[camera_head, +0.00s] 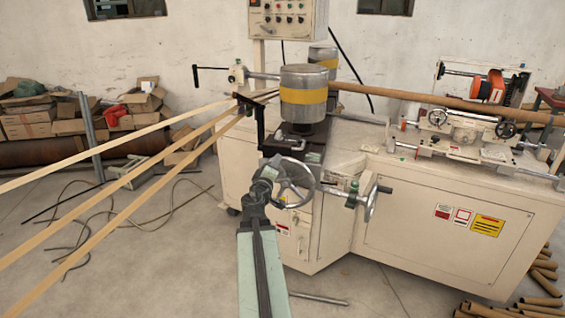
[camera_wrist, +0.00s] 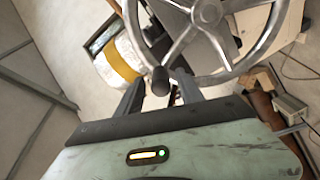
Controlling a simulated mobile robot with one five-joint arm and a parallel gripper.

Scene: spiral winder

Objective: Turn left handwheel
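The left handwheel (camera_head: 312,188) is a grey metal spoked wheel on the front of the cream winding machine. In the wrist view its hub (camera_wrist: 207,12), spokes and lower rim fill the top, and the upper rim is cut off. A dark round crank handle (camera_wrist: 160,80) stands at its rim. My gripper (camera_head: 268,170) is at the left side of the wheel in the head view and covers part of it. In the wrist view my gripper (camera_wrist: 159,84) is open, with one finger on each side of the handle and gaps showing. Contact cannot be seen.
A silver and yellow drum (camera_head: 304,95) stands above. Tan strips (camera_head: 130,180) run in from the left. Cardboard tubes (camera_head: 540,280) lie on the floor at right. The floor at left holds loose cables.

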